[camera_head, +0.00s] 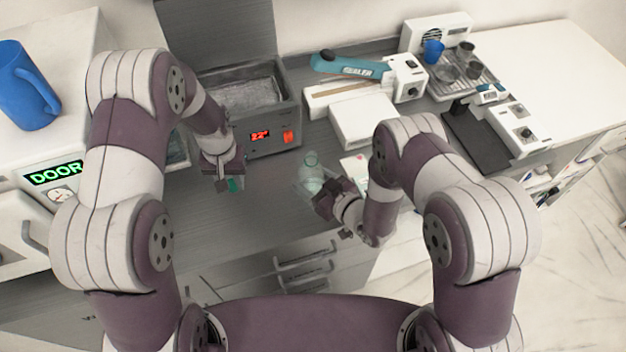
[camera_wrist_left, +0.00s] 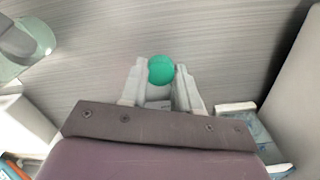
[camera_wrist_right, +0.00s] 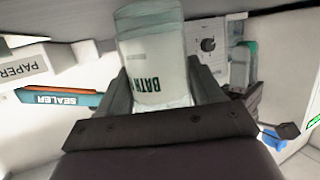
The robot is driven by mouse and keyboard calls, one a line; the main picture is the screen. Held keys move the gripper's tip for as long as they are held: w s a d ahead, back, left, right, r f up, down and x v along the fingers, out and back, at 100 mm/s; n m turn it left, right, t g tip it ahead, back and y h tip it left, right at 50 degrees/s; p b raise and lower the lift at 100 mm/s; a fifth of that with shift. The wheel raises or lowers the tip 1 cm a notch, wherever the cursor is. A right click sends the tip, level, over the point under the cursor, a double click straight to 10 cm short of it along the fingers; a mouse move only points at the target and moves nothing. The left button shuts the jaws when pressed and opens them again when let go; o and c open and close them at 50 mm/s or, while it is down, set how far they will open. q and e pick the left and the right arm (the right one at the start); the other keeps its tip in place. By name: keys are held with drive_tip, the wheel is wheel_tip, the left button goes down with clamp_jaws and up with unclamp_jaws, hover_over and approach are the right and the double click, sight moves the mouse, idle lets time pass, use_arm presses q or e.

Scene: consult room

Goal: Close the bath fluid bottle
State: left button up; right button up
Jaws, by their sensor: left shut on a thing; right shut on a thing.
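My right gripper (camera_head: 322,190) is shut on the bottle from the near right side. The green round cap (camera_wrist_left: 161,69) is held between the fingertips of my left gripper (camera_wrist_left: 163,85). In the head view the left gripper (camera_head: 230,184) is over the counter to the left of the bottle, apart from it, with a bit of the green cap (camera_head: 235,185) showing. The bottle's top shows no cap.
The water bath (camera_head: 272,131) with a red display stands behind the grippers. A blue sealer (camera_head: 350,66), white boxes (camera_head: 364,120) and a rack with cups (camera_head: 460,70) are at the back right. The counter (camera_head: 265,190) between the grippers is clear.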

use_arm(q)
drive_tip(key=shift+f, duration=0.15)
use_arm(e)
drive_tip(key=shift+f, duration=0.15)
drive_tip(key=o, duration=1.5)
use_arm(q)
drive_tip(key=shift+r, duration=0.25)
use_arm(e)
drive_tip(key=shift+r, duration=0.3)
use_arm(q)
wheel_tip(320, 180, down, 2)
drive_tip(key=shift+f+b, duration=0.15)
drive_tip(key=shift+b, duration=0.9)
use_arm(e)
drive_tip(key=v, duration=1.2)
drive_tip(key=shift+f, duration=0.15)
